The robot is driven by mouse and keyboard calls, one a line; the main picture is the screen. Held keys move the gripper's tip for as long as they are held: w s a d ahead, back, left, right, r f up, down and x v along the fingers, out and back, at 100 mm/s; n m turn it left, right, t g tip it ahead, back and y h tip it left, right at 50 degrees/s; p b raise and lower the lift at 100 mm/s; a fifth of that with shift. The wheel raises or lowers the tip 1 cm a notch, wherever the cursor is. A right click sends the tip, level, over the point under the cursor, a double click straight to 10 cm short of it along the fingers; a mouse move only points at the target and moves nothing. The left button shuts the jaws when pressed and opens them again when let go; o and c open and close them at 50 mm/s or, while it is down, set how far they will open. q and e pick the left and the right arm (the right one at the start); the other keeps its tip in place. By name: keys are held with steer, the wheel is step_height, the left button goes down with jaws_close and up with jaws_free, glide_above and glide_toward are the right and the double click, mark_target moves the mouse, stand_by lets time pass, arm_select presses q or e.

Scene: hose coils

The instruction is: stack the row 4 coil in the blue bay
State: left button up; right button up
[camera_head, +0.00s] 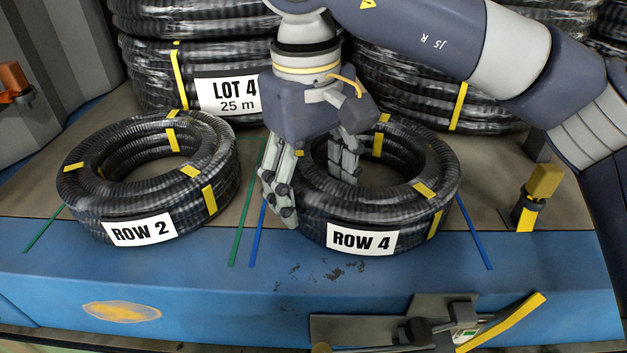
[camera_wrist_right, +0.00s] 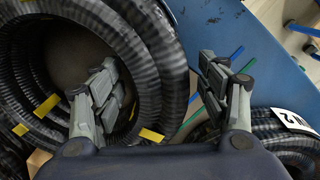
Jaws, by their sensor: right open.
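The black ROW 4 coil (camera_head: 440,190), with yellow bands and a white label, lies flat between two blue lines, the left one (camera_head: 257,235) and the right one (camera_head: 472,232), which mark the blue bay. My right gripper (camera_head: 316,190) is open and straddles the coil's left side. One finger is inside the hole and the other is outside on the left. In the right wrist view the gripper (camera_wrist_right: 162,92) has the coil's wall (camera_wrist_right: 150,60) between its fingers, with a gap beside the outer finger. My left gripper is not in view.
The ROW 2 coil (camera_head: 80,205) lies to the left between green lines; it also shows in the right wrist view (camera_wrist_right: 290,142). Tall coil stacks, one labelled LOT 4 (camera_head: 228,95), stand behind. A yellow-topped post (camera_head: 543,182) stands at the right. The blue front edge (camera_head: 210,275) runs below.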

steer(key=shift+r, duration=0.25)
steer(key=shift+a+r+p, duration=0.1)
steer(key=shift+r+p, duration=1.9)
steer(key=shift+r, duration=0.3)
steer(key=shift+s+r+p, duration=0.1)
steer(key=shift+r+p, duration=0.35)
steer(key=shift+r, duration=0.6)
steer(key=shift+r, duration=0.1)
step_height(320, 180, up, 12)
steer(key=shift+s+a, duration=0.2)
steer(key=shift+a, duration=0.1)
